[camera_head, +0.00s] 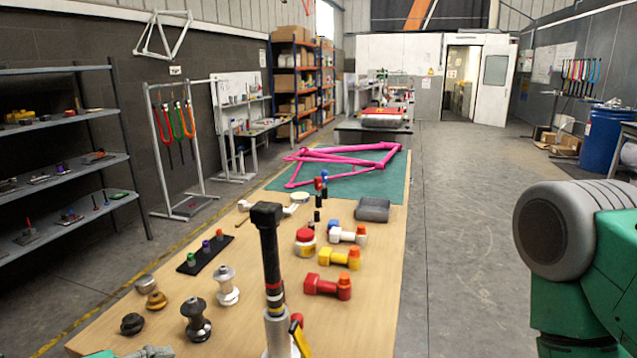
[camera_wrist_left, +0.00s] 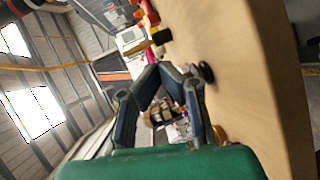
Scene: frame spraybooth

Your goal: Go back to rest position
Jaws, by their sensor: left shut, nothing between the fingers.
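My left gripper (camera_wrist_left: 160,76) shows in the left wrist view with its dark fingers meeting in an arch, shut and empty. In the head view only a small part of the left gripper (camera_head: 150,352) shows at the bottom left, by the near end of the wooden table (camera_head: 385,290). My right arm's green and grey links fill the right side of the head view. The right gripper is out of view.
A black-topped post (camera_head: 268,250) stands upright at the table's near end. Spools (camera_head: 196,320), a red dumbbell-shaped part (camera_head: 328,286) and a yellow one (camera_head: 340,257) lie around it. A pink bike frame (camera_head: 340,160) lies farther back. Floor right of the table is clear.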

